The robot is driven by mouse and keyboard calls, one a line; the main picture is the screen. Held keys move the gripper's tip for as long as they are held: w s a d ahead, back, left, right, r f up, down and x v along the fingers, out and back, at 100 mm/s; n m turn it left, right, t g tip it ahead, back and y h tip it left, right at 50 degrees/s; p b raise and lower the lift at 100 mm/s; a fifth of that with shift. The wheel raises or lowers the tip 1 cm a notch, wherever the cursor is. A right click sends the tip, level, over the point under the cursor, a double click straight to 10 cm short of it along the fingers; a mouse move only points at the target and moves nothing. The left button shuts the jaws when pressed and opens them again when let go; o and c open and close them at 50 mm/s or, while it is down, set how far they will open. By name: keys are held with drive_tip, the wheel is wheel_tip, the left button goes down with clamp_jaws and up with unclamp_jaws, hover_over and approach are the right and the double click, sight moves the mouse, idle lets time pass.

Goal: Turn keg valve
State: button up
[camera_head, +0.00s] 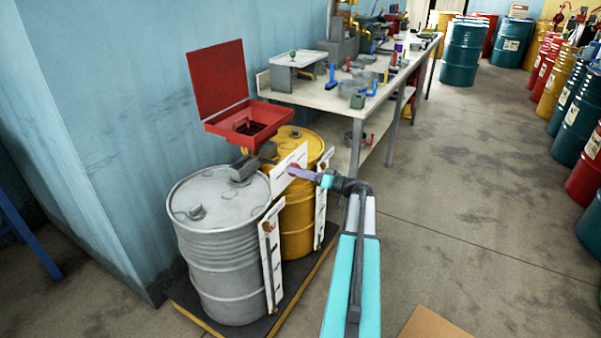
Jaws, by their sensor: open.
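A silver-grey keg (222,250) stands at the front on a dark low platform. A yellow keg (296,215) stands close behind it to the right. A white panel (287,160) is in front of the yellow keg's upper side. A small red part (293,169), possibly the valve, shows on this panel, with a purple bar (305,174) running right from it. My gripper (324,180) is open at the bar's right end. I cannot tell whether it touches the bar. The fingers are small and hard to make out.
An open red box (246,125) with a raised lid is above the kegs against the blue wall. A workbench (330,98) with several tools stands behind. Several coloured drums (462,52) stand at the back and right. Floor right of my arm is mostly clear, except a brown board (428,325).

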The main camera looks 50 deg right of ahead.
drive_tip(key=c, duration=1.1)
drive_tip(key=shift+m, duration=0.3)
drive_tip(key=shift+d+m, duration=0.1)
drive_tip(key=shift+m, duration=6.6)
